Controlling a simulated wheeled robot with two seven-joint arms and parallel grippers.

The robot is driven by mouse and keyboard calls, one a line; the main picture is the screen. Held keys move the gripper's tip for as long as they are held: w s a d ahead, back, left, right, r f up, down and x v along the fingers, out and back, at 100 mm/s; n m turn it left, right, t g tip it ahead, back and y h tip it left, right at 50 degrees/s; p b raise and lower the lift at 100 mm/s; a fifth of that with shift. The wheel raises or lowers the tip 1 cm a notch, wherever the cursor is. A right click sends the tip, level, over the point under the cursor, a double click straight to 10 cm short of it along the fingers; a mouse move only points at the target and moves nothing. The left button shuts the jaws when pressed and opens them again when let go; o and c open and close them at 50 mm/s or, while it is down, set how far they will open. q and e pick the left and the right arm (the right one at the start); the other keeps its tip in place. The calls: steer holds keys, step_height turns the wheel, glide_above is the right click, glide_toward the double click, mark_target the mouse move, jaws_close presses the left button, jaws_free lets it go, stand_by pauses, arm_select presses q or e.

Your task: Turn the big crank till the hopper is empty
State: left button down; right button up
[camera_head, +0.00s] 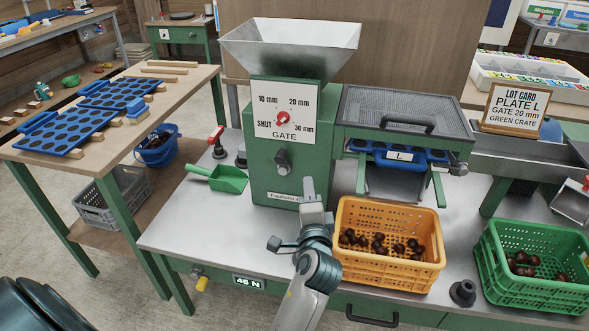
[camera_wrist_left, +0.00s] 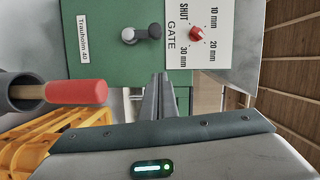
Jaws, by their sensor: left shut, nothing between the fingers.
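The steel hopper (camera_head: 290,45) tops the green machine (camera_head: 262,185); only its bare upper inside walls show. A dark shaft stub (camera_head: 283,162) sticks out of the machine's front; it also shows in the left wrist view (camera_wrist_left: 141,33). No crank is seen on it. A red-ended wooden handle in a dark grey ring (camera_wrist_left: 75,92) shows at the left of the wrist view; I cannot tell if it is the big crank. My left gripper (camera_head: 308,187) is shut and empty, in front of the machine below the stub. My right gripper is out of view.
The gate knob (camera_head: 283,120) is red. A red-handled piece (camera_head: 216,135) and green scoop (camera_head: 228,180) are left of the machine. The orange crate (camera_head: 385,275) and green crate (camera_head: 535,295) hold dark chestnuts. A lot card (camera_head: 516,107) stands right. The bench's front left is clear.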

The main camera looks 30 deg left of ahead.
arm_select(q)
steer(key=shift+w, duration=0.15)
